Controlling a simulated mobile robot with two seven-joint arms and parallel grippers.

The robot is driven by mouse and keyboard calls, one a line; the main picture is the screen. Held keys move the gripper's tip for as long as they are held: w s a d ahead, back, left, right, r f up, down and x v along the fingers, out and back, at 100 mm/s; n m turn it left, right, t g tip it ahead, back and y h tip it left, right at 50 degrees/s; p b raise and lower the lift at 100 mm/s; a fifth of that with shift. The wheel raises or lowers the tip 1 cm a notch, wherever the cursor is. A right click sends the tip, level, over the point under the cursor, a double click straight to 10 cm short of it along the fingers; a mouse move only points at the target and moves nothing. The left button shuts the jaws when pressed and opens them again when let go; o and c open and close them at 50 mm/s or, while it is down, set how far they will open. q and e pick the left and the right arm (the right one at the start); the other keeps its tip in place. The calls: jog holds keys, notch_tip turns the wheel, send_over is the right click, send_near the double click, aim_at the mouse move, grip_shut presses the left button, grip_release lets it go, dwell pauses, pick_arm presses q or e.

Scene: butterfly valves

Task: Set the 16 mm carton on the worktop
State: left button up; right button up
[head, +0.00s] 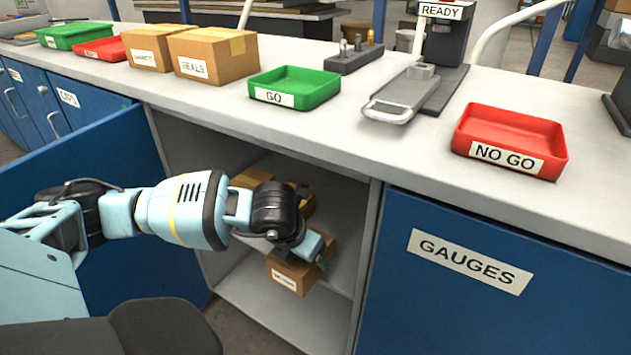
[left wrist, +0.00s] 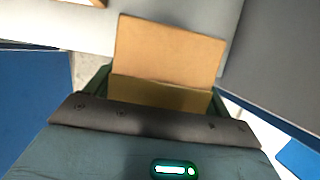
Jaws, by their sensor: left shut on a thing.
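A brown carton (head: 288,275) with a white label sits at the front of the open cabinet in the head view. The label is too small to read. My left gripper (head: 300,255) is at the carton's top and shut on it. In the left wrist view the carton (left wrist: 168,50) fills the space ahead of my left gripper (left wrist: 160,92). The pale worktop (head: 400,150) runs above the cabinet. My right gripper is not in view.
More cartons (head: 250,178) stand on the cabinet shelf behind my arm. The blue door (head: 60,170) is open at the left. The worktop holds a green GO tray (head: 295,88), a red NO GO tray (head: 510,140), two cartons (head: 213,55) and a grey device (head: 402,95). Its front strip is clear.

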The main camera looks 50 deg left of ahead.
aim_at(294, 262)
pick_arm(q)
jog(key=shift+s+d+r, duration=0.1)
jog(key=shift+s+d, duration=0.05)
jog(key=shift+s, duration=0.5)
jog(key=shift+s+d, duration=0.1)
jog(key=shift+s, duration=0.5)
jog(key=shift+s+d, duration=0.1)
jog(key=shift+s, duration=0.15)
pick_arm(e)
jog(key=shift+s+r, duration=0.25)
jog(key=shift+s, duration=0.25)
pick_arm(q)
jog(key=shift+s, duration=0.1)
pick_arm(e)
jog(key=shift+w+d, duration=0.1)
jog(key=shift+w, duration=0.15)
